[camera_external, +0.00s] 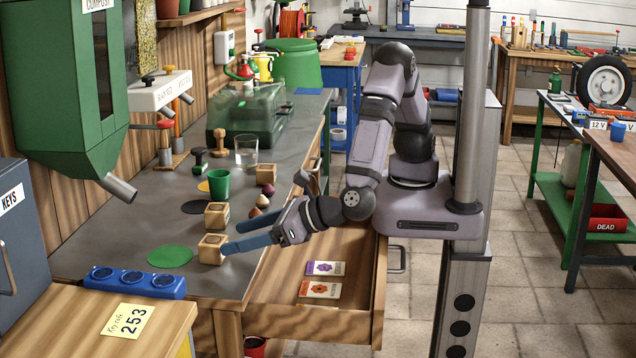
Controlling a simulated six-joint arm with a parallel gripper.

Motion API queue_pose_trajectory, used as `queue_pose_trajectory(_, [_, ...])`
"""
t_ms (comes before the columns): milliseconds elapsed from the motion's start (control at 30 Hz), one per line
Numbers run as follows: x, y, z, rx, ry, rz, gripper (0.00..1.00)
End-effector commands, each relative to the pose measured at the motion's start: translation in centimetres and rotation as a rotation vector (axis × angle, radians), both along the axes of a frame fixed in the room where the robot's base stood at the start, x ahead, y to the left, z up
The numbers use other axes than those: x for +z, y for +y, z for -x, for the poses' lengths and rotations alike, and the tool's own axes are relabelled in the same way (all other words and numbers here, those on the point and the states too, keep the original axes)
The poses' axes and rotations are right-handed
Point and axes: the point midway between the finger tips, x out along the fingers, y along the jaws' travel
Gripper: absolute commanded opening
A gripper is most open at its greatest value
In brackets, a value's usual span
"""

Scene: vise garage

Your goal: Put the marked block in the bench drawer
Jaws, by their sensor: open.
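Two wooden blocks with marked faces stand near the bench's front edge: a nearer block (212,249) and a farther block (217,215). A third, darker wooden block (266,174) stands farther back. I cannot read the marks, so I cannot tell which is the marked block. My gripper (230,238) is open, its blue fingers reaching left over the bench. One fingertip is beside the nearer block's right side; I cannot tell whether they touch. The bench drawer (343,325) is pulled open below my arm, with two seed packets (325,268) inside.
A green cup (219,185), a glass (246,152) and small tops (262,201) stand behind the blocks. A green disc (170,257) lies left of the nearer block. A blue socket strip (138,281) lies in front. A green hopper (75,95) overhangs the left side.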

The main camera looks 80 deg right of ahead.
Motion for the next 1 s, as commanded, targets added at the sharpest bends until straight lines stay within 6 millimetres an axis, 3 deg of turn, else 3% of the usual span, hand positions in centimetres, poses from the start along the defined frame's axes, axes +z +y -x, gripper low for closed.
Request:
queue_pose_trajectory(167, [3.2, 0.1, 0.0, 0.000, -0.003, -0.008, 0.69])
queue_pose_trajectory(400, [9.9, 0.0, 0.0, -0.002, -0.003, -0.012, 0.69])
queue_pose_trajectory(700, [12.4, 10.6, -1.8, 0.463, -0.064, 0.096, 0.69])
queue_pose_trajectory(900, [14.6, 17.9, -0.6, 0.871, -0.162, 0.287, 0.69])
queue_pose_trajectory(1000, [14.9, 20.5, 0.8, 1.080, -0.219, 0.429, 0.69])
